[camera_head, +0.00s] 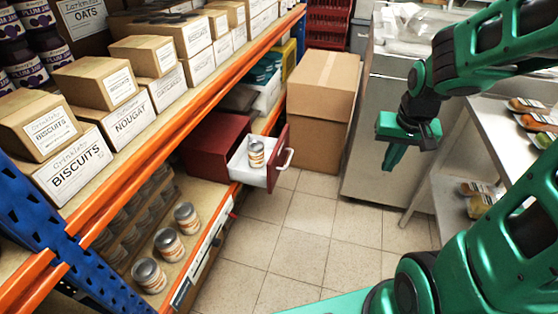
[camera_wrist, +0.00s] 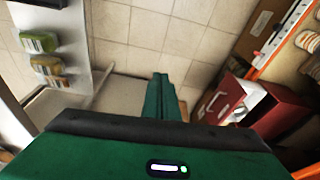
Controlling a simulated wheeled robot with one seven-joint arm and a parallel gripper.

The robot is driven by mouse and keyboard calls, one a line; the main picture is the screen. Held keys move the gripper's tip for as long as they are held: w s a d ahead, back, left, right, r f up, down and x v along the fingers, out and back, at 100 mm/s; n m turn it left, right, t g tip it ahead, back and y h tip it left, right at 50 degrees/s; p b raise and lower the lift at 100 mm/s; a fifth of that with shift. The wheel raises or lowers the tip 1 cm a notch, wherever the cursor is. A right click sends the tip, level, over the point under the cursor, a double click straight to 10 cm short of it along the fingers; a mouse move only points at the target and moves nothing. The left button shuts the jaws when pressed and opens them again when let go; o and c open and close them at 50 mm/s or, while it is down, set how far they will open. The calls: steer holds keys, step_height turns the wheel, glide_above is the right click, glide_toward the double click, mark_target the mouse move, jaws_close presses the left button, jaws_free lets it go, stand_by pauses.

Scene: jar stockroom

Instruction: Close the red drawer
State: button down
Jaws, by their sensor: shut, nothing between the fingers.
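The red drawer (camera_head: 276,172) is pulled out from its dark red cabinet (camera_head: 212,143) on the lower shelf. Its inside is white, and a jar with a silver lid (camera_head: 256,155) stands in it. A pale bar handle (camera_head: 287,159) is on its red front. In the wrist view the drawer (camera_wrist: 222,101) shows at the right, beside my gripper. My gripper (camera_head: 392,163) is shut and empty. It hangs over the aisle to the right of the drawer, apart from it. In the wrist view its fingers (camera_wrist: 160,85) point away from the camera.
An orange-edged shelf (camera_head: 180,112) with several labelled boxes stands at the left, above the drawer. Several jars stand on the lower shelf. A large cardboard box (camera_head: 318,120) stands behind the drawer. A counter (camera_head: 480,125) is at the right. The tiled floor (camera_head: 310,230) between is clear.

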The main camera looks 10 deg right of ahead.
steer(key=w+a+f+t+y, duration=0.1)
steer(key=w+a+f, duration=0.25)
steer(key=w, duration=0.35)
steer(key=w+a+f+t, duration=0.2)
steer(key=w+a+f, duration=0.15)
steer(key=w, duration=0.25)
steer(key=t+y, duration=0.2)
steer(key=y, duration=0.1)
glide_toward(274, 162)
step_height(274, 162, down, 4)
steer(key=w, duration=0.2)
steer(key=shift+w+a+r, duration=0.1)
steer(key=shift+w+a, duration=0.25)
steer(key=shift+a, duration=0.2)
steer(key=shift+w, duration=0.1)
